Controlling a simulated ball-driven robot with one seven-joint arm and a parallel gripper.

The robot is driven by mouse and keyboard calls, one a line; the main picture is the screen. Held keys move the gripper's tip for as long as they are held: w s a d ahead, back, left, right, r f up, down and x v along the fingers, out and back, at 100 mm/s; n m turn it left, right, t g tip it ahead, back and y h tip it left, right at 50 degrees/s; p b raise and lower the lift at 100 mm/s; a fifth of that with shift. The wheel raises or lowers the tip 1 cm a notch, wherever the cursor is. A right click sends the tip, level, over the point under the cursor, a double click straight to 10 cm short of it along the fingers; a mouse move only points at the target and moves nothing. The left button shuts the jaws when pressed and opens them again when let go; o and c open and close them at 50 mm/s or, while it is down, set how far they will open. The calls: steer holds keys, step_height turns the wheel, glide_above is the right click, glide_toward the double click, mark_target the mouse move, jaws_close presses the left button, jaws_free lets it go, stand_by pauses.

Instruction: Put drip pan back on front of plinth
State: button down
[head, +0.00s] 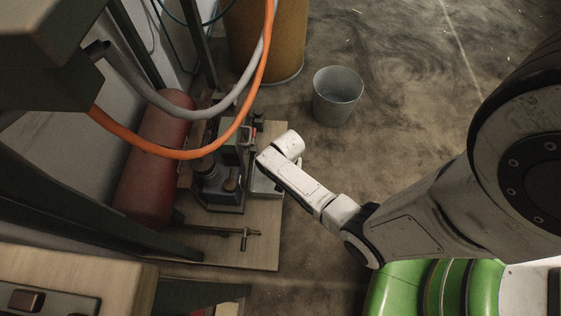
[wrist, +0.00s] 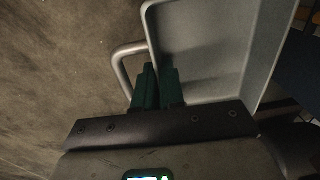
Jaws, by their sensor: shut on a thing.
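The drip pan (wrist: 205,50) is a grey, shallow, open tray with a tube handle (wrist: 122,65) on its left side in the wrist view. My gripper (wrist: 158,85) has dark green fingers, shut at the handle side of the pan. In the head view, part of the pan (head: 263,184) shows beside the machine, behind my arm. My fingertips are hidden there. A pale wooden base (head: 250,258), seemingly the plinth, carries the grey machine (head: 218,180). The pan is at the machine's right side, over the base's right edge. I cannot tell whether it touches the base.
A red cylinder (head: 155,165) lies left of the machine. Orange (head: 185,154) and grey hoses hang above it. A T-shaped bar (head: 225,231) lies on the base. Floor to the right is clear.

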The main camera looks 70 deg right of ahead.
mark_target(261, 185)
steer(key=shift+w+a+f+b, duration=0.35)
steer(key=shift+a+f, duration=0.15)
steer(key=shift+f, duration=0.3)
steer(key=shift+w+a+f+b, duration=0.1)
steer(key=shift+a+f+b, duration=0.1)
steer(key=shift+f+b, duration=1.15)
steer(key=shift+f+p, duration=0.3)
steer(key=shift+f, duration=0.05)
steer(key=shift+f, duration=0.15)
steer(key=c, duration=1.2)
jaws_free()
steer(key=shift+c, duration=0.2)
